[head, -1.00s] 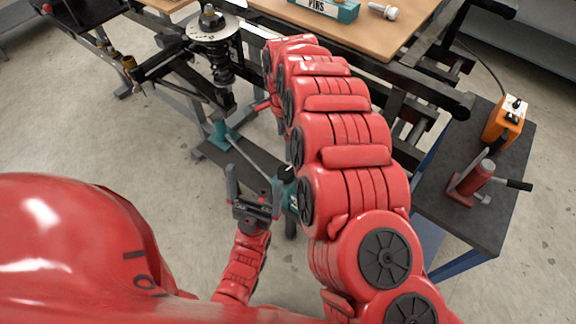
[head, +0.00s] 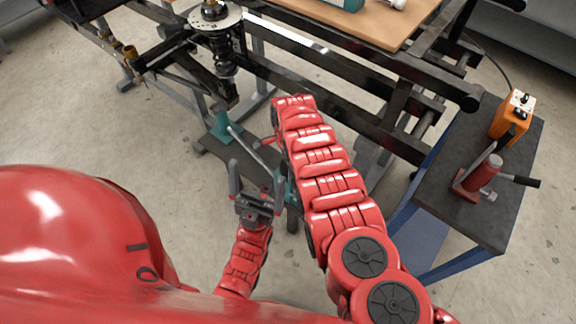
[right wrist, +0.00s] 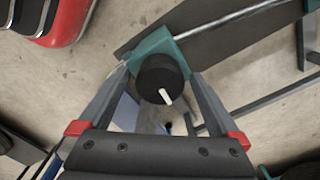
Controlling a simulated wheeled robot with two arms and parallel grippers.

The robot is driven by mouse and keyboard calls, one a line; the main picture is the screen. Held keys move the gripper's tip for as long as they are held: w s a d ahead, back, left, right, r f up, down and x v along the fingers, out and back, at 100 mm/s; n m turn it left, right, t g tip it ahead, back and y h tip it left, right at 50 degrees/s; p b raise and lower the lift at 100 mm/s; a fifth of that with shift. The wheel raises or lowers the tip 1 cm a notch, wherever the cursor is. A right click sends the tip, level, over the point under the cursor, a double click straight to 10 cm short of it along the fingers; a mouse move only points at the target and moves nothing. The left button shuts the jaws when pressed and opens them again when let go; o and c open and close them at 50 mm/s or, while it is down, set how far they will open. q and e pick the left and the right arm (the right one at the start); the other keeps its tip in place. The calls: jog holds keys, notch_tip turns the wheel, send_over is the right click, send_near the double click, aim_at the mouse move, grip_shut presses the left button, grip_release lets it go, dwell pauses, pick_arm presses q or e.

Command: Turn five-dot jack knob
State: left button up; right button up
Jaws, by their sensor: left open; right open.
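A round black knob (right wrist: 160,78) with a white pointer mark sits on a teal jack housing (right wrist: 153,47) in the right wrist view. My right gripper (right wrist: 159,72) is open, its two fingers on either side of the knob. I cannot tell whether they touch it. No dots can be made out on the knob. In the head view the teal jack (head: 221,127) lies on the floor below the suspension, and its near end is mostly hidden behind my right arm. The right gripper is hidden there too. My left gripper (head: 256,182) is open and empty, near the jack's near end.
A coil spring strut (head: 222,52) stands on the black test frame (head: 340,85). A wooden bench top (head: 400,30) is at the back. A dark side table (head: 480,225) on the right bears a red bottle jack (head: 482,175) and an orange control box (head: 512,116).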

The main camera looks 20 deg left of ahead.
jog(key=shift+f, duration=0.1)
jog(key=c, duration=1.4)
jog(key=shift+n, duration=0.3)
